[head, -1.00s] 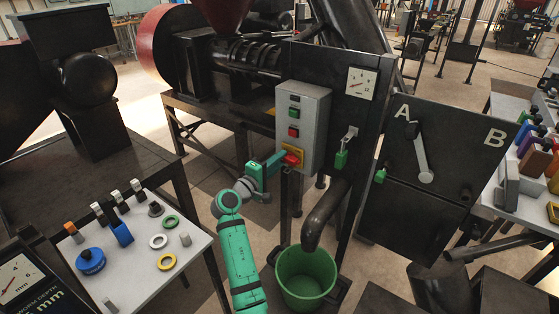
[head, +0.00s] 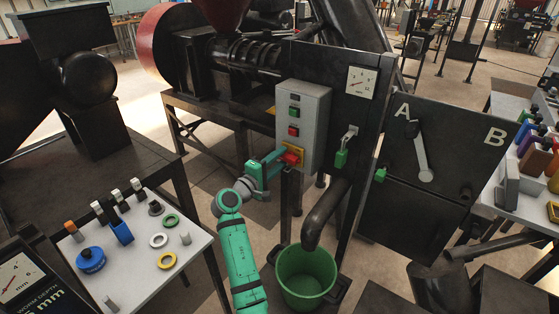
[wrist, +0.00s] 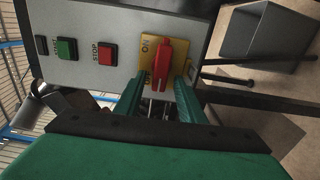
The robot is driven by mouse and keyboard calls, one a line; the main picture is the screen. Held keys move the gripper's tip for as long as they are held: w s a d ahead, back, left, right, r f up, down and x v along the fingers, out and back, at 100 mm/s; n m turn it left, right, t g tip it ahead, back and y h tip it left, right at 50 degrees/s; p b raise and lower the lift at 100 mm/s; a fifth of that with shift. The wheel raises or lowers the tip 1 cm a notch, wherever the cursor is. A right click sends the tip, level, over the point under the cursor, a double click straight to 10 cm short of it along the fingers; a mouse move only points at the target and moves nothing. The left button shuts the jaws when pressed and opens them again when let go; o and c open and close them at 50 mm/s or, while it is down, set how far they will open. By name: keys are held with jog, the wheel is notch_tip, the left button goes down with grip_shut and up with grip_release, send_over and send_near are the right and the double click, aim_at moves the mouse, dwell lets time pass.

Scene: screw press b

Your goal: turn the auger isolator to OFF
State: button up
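The auger isolator is a red handle (head: 291,158) on a yellow plate (head: 301,150) low on the grey control box. In the wrist view the red handle (wrist: 162,64) stands upright in the picture, crosswise to the box's length, with ON lettering on the plate to its left. My gripper (head: 279,160) is at the isolator. In the wrist view my gripper (wrist: 157,90) is open, one green finger on each side of the handle, with gaps showing. I cannot tell how deep the fingertips reach past the handle. No OFF lettering is visible.
The grey control box (head: 318,120) carries a green button (head: 294,112) and a red STOP button (head: 293,131) above the isolator. A green bucket (head: 306,278) stands below. A white-topped table (head: 135,245) with small parts is at left.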

jog(key=v, duration=1.1)
jog(key=shift+w+d, duration=0.1)
jog(key=s+f+y, duration=0.3)
jog(key=s+f, duration=0.1)
jog(key=f, duration=0.5)
jog(key=s+f+y, duration=0.2)
jog(key=s+f, duration=0.2)
jog(key=f, duration=0.5)
jog(key=s+f+m+y, duration=0.1)
jog(key=s+f+y, duration=0.1)
jog(key=s+f, duration=0.5)
jog(key=s+f+y, duration=0.2)
jog(key=s+f, duration=0.2)
jog(key=s, duration=0.5)
jog(key=s+d+r+m+y, duration=0.1)
jog(key=s+d+r+m, duration=0.15)
jog(key=s, duration=0.95)
jog(key=s+d+r+m+y, duration=0.1)
jog(key=s+m, duration=0.3)
jog(key=s, duration=0.8)
jog(key=s+d+r+m, duration=0.2)
jog(key=s+r+m, duration=0.1)
jog(key=s+r, duration=0.4)
jog(key=shift+s+d+r+t, duration=0.25)
jog(key=shift+s+t, duration=0.15)
jog(key=shift+s, duration=0.25)
